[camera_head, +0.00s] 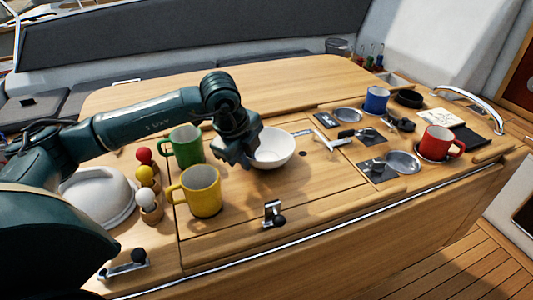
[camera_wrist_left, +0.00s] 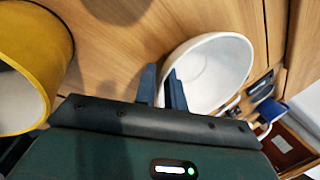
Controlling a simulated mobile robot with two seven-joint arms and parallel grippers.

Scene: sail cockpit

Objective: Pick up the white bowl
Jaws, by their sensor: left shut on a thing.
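The white bowl (camera_head: 275,148) stands near the middle of the wooden table in the head view, with its opening up. My left gripper (camera_head: 249,157) reaches down at the bowl's left side and is shut on its rim. In the left wrist view the two fingers (camera_wrist_left: 162,88) straddle the near edge of the bowl (camera_wrist_left: 215,72). I cannot tell whether the bowl is clear of the table. The gripper hides part of the bowl's left side in the head view. My right gripper is not in view.
A green mug (camera_head: 186,147) and a yellow mug (camera_head: 201,190) stand close left of the bowl. Small cups with coloured balls (camera_head: 147,174) and a white rounded object (camera_head: 97,197) are further left. A blue mug (camera_head: 376,100) and red mug (camera_head: 437,144) stand right. The back tabletop is clear.

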